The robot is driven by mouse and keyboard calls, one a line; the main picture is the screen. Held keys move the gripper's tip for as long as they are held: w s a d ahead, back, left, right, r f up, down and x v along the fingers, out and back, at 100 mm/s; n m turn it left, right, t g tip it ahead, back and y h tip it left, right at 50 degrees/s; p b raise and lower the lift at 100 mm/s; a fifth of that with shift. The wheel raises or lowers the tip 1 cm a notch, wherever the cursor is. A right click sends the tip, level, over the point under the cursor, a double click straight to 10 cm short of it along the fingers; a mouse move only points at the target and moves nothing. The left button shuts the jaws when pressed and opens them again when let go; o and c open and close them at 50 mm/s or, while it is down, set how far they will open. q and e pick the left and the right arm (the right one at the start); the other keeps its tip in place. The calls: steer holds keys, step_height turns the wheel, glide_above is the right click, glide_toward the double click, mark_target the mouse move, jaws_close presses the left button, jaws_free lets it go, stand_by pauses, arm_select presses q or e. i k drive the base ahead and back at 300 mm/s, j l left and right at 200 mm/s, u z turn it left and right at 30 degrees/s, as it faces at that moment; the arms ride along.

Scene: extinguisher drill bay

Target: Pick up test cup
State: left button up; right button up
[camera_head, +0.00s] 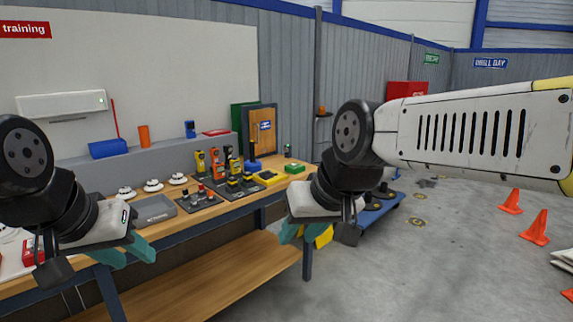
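I cannot tell for certain which object is the test cup. An orange cylinder (144,136) stands upright on the grey ledge behind the bench, and a dark blue cup-like piece (254,163) with a thin upright stem stands on the bench farther right. My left gripper (130,254) is at the bench's front edge at lower left, with its teal fingers apart and nothing between them. My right gripper (299,235) hangs in front of the bench's right end, its teal fingers apart and empty. Neither gripper touches either object.
A lower shelf (215,283) looks empty. Orange cones (534,228) stand on the floor at right.

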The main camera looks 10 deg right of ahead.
mark_target(252, 166)
steer(key=z, duration=0.25)
steer(key=u, duration=1.95)
steer(key=z, duration=1.95)
steer(key=i+l+u, duration=0.15)
steer(key=i+l, duration=0.4)
steer(key=i, duration=0.2)
steer(key=i+l+u, duration=0.2)
steer(key=i+l, duration=0.4)
steer(key=i, duration=0.15)
steer(key=i+l+u, duration=0.15)
steer(key=i+l, duration=0.55)
steer(key=i+l+u, duration=0.2)
steer(key=i+l, duration=0.4)
steer(key=l, duration=0.25)
